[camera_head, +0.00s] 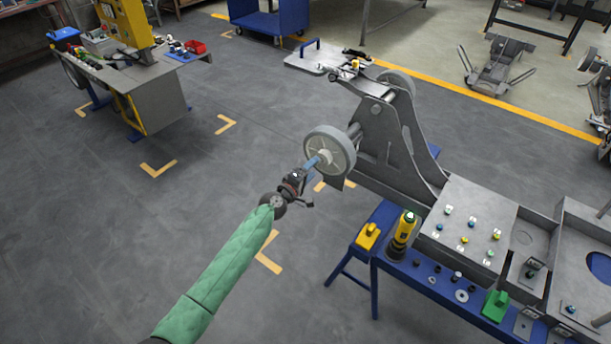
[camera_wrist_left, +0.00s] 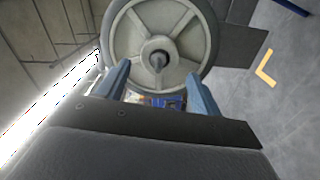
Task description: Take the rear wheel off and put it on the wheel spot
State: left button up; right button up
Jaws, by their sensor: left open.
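My left gripper (camera_head: 316,160) is at the wheel's outer face in the head view. In the left wrist view its two blue fingers (camera_wrist_left: 158,90) are spread apart below the hub, with nothing between them. Whether they touch the wheel I cannot tell. I cannot make out a marked wheel spot. My right gripper is not in view.
A blue bench (camera_head: 374,277) with a yellow-black tool (camera_head: 402,236), loose washers and a green block (camera_head: 495,305) stands at the right front. A second wheel (camera_head: 399,80) is on the chassis's far side. A workstation (camera_head: 147,92) stands at the back left.

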pick_arm(q)
jog(key=shift+w+d, duration=0.35)
jog(key=b+x, duration=0.1)
jog(key=x, duration=0.2)
jog(key=shift+w+d, duration=0.1)
jog(key=shift+w, duration=0.15)
jog(key=shift+w+d+b, duration=0.2)
jog(key=shift+w+b, duration=0.05)
jog(key=shift+b, duration=0.05)
jog(key=shift+w, duration=0.1)
jog(key=c, duration=1)
jog(key=o, duration=0.4)
jog(key=shift+r, duration=0.15)
jog(key=shift+c, duration=2.4)
jog(key=shift+p+v, duration=0.45)
jog(key=shift+v, duration=2.85)
send_near(318, 163)
jog(key=shift+v, duration=1.2)
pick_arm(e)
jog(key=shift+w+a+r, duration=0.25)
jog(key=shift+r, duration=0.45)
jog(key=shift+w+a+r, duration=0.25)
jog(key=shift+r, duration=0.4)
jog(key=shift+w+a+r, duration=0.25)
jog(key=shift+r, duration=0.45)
